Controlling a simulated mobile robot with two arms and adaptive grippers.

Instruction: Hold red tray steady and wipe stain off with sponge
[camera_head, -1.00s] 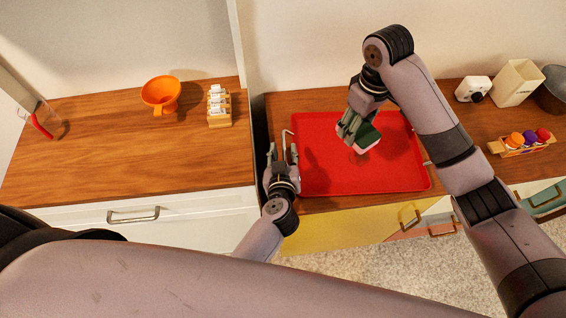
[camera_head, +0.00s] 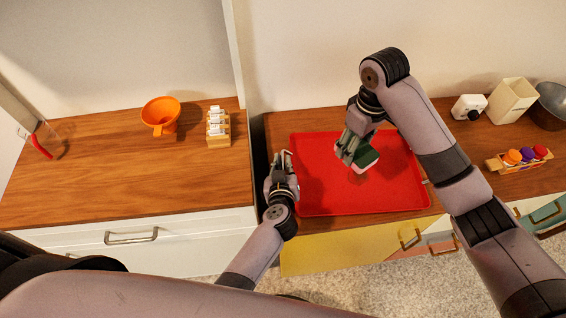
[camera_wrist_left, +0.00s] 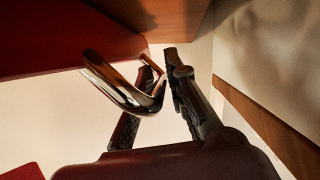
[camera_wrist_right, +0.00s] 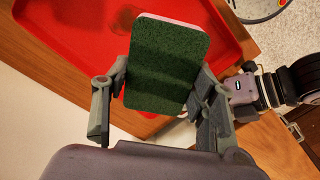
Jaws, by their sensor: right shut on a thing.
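The red tray (camera_head: 400,195) lies on the right-hand wooden counter; it also shows in the right wrist view (camera_wrist_right: 228,32). A brownish stain (camera_wrist_right: 125,18) shows on it in the right wrist view, partly hidden by the sponge. My right gripper (camera_head: 352,150) is shut on the green sponge (camera_head: 366,160), which has a pale layer, over the tray's upper middle. Whether the sponge touches the tray is unclear. My left gripper (camera_head: 284,160) is at the tray's left edge. In the left wrist view, its fingers (camera_wrist_left: 160,58) converge around a shiny metal handle (camera_wrist_left: 125,95); a firm grip is unclear.
An orange funnel-like cup (camera_head: 160,116) and a small rack (camera_head: 217,128) stand on the left counter. At right are a holder with colored lids (camera_head: 520,158), a white device (camera_head: 468,107), a cream container (camera_head: 512,100) and a dark bowl (camera_head: 550,105).

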